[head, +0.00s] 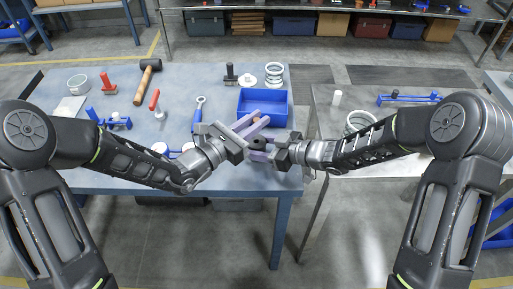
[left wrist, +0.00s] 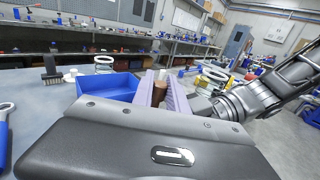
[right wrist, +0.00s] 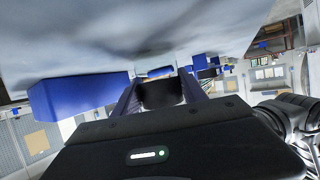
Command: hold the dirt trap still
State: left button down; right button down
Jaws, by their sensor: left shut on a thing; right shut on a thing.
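The thing I take for the dirt trap is held above the table's front right corner, mostly hidden by my fingers. A brown part of the dirt trap (left wrist: 159,83) shows between the lavender fingers of my left gripper (head: 256,124). A dark round part of the dirt trap (right wrist: 162,93) shows between the fingers of my right gripper (head: 258,151). Both grippers are shut on it and come close together from the two sides. I cannot tell how the brown and dark parts join.
A blue bin (head: 263,106) stands just behind the grippers on the blue-grey table (head: 180,98). A mallet (head: 148,78), a blue-handled tool (head: 198,113) and springs (head: 273,73) lie on the table. A second table (head: 335,128) stands to the right, past a gap.

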jog(key=shift+s+d+f, duration=0.1)
jog(key=shift+d+f, duration=0.05)
jog(key=shift+f, duration=0.1)
jog(key=c, duration=1.1)
grip_release()
jog(key=o, duration=0.5)
jog(key=shift+r, duration=0.15)
jog(key=shift+o, duration=0.2)
pick_arm(q)
jog(key=shift+f+b, duration=0.25)
jog(key=shift+b, duration=0.05)
pick_arm(e)
jog(key=shift+v, duration=4.35)
